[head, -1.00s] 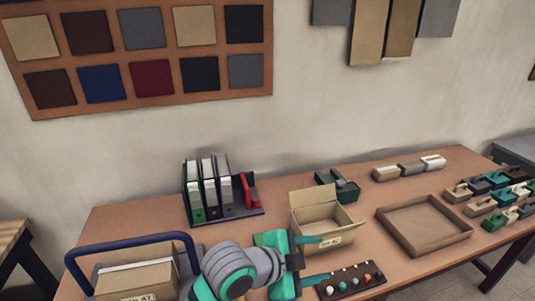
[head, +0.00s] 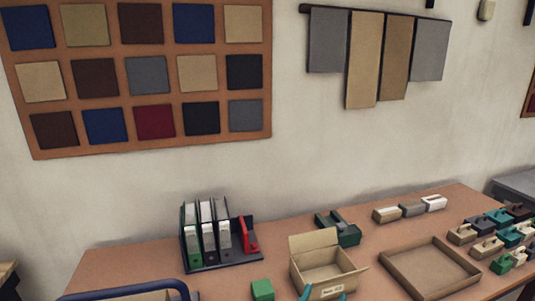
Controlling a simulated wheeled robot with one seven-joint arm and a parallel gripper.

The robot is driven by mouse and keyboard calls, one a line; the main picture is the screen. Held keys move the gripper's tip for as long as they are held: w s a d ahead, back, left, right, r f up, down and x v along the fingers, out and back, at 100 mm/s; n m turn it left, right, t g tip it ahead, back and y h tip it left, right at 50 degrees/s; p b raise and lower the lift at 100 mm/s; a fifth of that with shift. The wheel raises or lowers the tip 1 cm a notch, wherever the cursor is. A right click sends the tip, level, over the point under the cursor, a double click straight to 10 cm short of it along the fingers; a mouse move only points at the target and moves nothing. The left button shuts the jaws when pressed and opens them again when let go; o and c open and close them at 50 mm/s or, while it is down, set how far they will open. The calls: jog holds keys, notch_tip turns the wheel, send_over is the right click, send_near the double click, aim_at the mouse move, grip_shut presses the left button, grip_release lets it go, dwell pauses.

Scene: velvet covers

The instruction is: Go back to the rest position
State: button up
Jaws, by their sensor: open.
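Only the teal fingertips of my gripper (head: 324,297) show, at the bottom edge of the head view. They stand apart, with nothing seen between them. They overlap the front of an open cardboard box (head: 344,285) in the picture. I cannot tell whether they touch it. The rest of my gripper and my arm is out of view below.
A green block (head: 262,290) is left of the box. A binder rack (head: 215,262) stands behind. A shallow brown tray (head: 395,283) and several small coloured blocks are to the right. A blue handle (head: 125,290) rises at bottom left.

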jog(key=s+a+f+n+y, duration=0.3)
jog(key=s+f+n+y, duration=0.1)
jog(key=s+f, duration=0.35)
jog(key=s+a+f+n+y, duration=0.3)
jog(key=s+f+y, duration=0.1)
jog(key=s+f, duration=0.4)
jog(key=s+a+f+m+g, duration=0.1)
jog(key=s+a+f, duration=0.1)
jog(key=s, duration=0.7)
jog(key=s+a+f+m+g, duration=0.1)
jog(key=s+a+f+m, duration=0.1)
jog(key=s, duration=0.8)
jog(key=a+f, duration=0.1)
jog(key=a, duration=0.1)
jog(key=shift+a+y, duration=0.3)
jog(key=shift+a, duration=0.05)
